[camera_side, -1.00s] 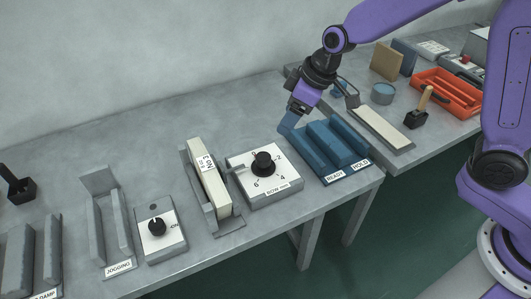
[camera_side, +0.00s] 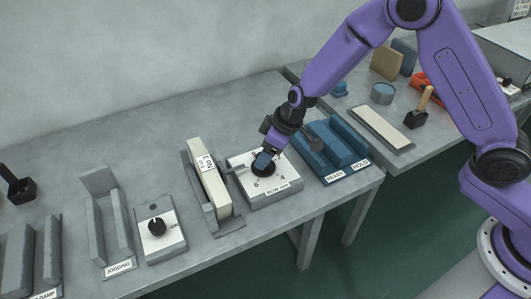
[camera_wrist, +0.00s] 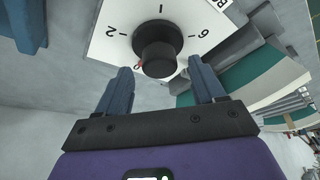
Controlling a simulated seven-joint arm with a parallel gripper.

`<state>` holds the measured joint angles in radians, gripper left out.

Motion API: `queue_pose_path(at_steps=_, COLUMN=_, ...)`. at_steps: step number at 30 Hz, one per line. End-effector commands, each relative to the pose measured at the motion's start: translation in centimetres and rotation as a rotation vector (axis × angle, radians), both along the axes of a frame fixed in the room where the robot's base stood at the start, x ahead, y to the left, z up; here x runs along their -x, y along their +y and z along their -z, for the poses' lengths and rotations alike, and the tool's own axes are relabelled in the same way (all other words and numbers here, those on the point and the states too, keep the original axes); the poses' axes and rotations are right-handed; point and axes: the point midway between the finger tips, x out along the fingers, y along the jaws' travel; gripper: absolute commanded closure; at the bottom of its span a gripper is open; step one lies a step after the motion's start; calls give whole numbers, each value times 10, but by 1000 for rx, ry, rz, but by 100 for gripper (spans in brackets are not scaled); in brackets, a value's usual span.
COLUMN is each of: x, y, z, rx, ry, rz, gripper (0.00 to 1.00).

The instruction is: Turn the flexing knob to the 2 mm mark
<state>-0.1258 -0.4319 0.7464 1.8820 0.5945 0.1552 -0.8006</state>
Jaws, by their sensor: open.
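The black flexing knob (camera_wrist: 156,52) stands on a white-faced dial box (camera_side: 282,191) marked 0 to 6 with a "BOW mm" label. In the wrist view a small red pointer mark (camera_wrist: 139,64) shows on the knob's lower left, below the 2 mark (camera_wrist: 112,33). The 0 is hidden there. My gripper (camera_wrist: 160,68) is open, its blue fingers to either side of the knob, with visible gaps.
A cream block labelled "NO" (camera_side: 209,190) stands in a grey holder just left of the dial. A blue slotted fixture marked READY and HOLD (camera_side: 345,148) is close on the right. Another knob box (camera_side: 160,235) and the jogging fixture (camera_side: 101,220) stand farther left.

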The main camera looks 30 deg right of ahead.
Motion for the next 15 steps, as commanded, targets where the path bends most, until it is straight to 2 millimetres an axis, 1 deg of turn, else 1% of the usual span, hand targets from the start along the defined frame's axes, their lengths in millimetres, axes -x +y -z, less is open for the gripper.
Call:
queue_pose_path(at_steps=1, x=-1, y=0, z=5, rx=1, ry=2, rz=1, gripper=31)
queue_pose_path(at_steps=6, x=-3, y=3, z=12, rx=1, ry=1, rz=0, gripper=31)
queue_pose_path(at_steps=15, x=-3, y=3, z=12, rx=0, ry=0, rz=0, gripper=31)
